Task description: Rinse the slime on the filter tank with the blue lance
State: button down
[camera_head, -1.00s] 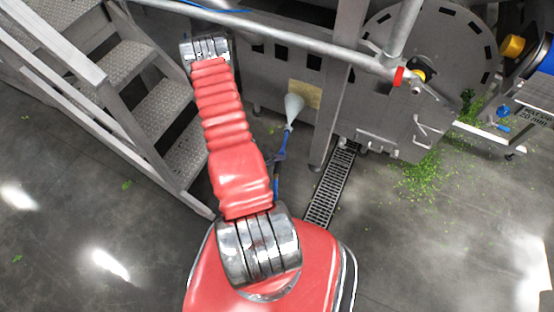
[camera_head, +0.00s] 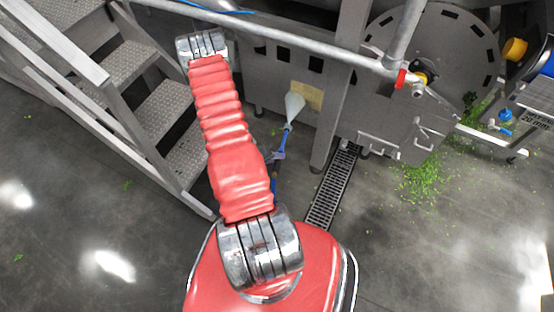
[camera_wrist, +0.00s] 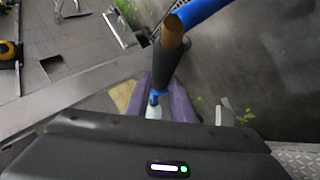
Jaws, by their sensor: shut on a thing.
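My gripper (camera_head: 276,156) is shut on the blue lance (camera_head: 287,134) beside my red arm in the head view. A pale spray cone (camera_head: 294,105) fans out from the lance's tip towards a grey tank panel (camera_head: 268,85). A tan patch, seemingly the slime (camera_head: 311,96), shows on that panel right by the cone's wide end. In the wrist view, my purple fingers (camera_wrist: 157,103) are around the lance (camera_wrist: 163,68), with its blue hose above; the tan patch (camera_wrist: 121,94) is partly hidden by the housing and a finger.
Metal stairs (camera_head: 165,110) stand to the left. A grey pipe (camera_head: 290,38) crosses above the panel. A floor drain (camera_head: 328,190) runs beside a support leg. Green scraps (camera_head: 425,180) lie on the floor at the right, below the round drum (camera_head: 450,50).

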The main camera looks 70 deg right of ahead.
jog(key=shift+w+d+r, duration=0.1)
jog(key=shift+w+r, duration=0.25)
jog(key=shift+r, duration=0.05)
jog(key=shift+s, duration=0.15)
jog(key=s+a, duration=0.3)
jog(key=s, duration=1.7)
jog(key=shift+s+a, duration=0.15)
jog(key=shift+s, duration=0.1)
dwell(4.0)
dwell(0.4)
